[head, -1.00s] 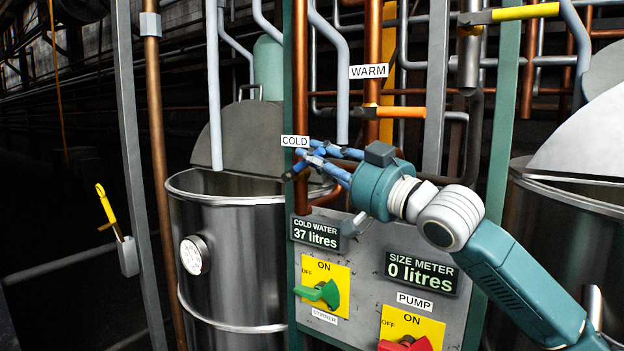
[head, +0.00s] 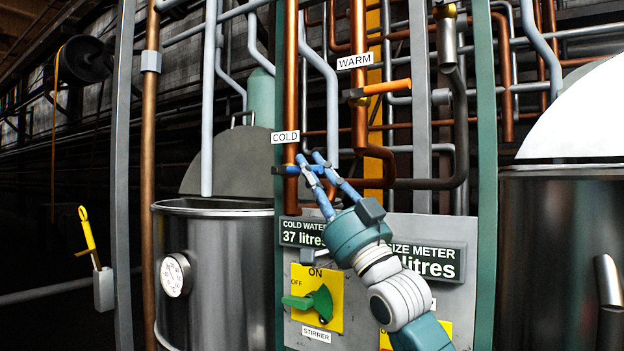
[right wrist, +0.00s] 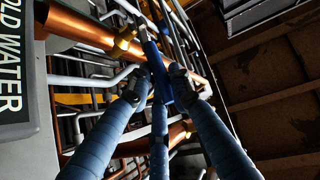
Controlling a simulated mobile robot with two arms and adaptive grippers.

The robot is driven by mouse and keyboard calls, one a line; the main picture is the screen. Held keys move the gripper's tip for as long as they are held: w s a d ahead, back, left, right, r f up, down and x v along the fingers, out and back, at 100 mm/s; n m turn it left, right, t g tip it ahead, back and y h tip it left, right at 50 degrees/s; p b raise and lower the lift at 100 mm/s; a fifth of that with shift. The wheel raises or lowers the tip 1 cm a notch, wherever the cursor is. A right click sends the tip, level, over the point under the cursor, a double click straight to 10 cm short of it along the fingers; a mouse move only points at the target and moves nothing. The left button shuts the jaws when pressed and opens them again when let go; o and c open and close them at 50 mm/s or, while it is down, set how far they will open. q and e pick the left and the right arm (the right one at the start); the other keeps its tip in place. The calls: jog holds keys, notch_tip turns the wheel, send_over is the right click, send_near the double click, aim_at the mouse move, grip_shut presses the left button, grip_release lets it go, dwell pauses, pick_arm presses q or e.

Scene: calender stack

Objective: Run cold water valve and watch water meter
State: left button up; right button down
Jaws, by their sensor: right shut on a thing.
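The blue cold water valve handle (right wrist: 154,68) shows between my fingertips in the right wrist view. My left gripper is not in view.
The size meter (head: 440,262) is partly covered by my right arm. The green stirrer switch (head: 318,303) sits on a yellow plate below. An orange warm valve handle (head: 386,87) is above right. Steel tanks (head: 225,270) stand on both sides of the panel.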

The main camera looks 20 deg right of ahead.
dwell(0.4)
jog(key=c, duration=1.5)
grip_release()
jog(key=shift+c, duration=0.2)
jog(key=v, duration=1.2)
jog(key=shift+f, duration=0.1)
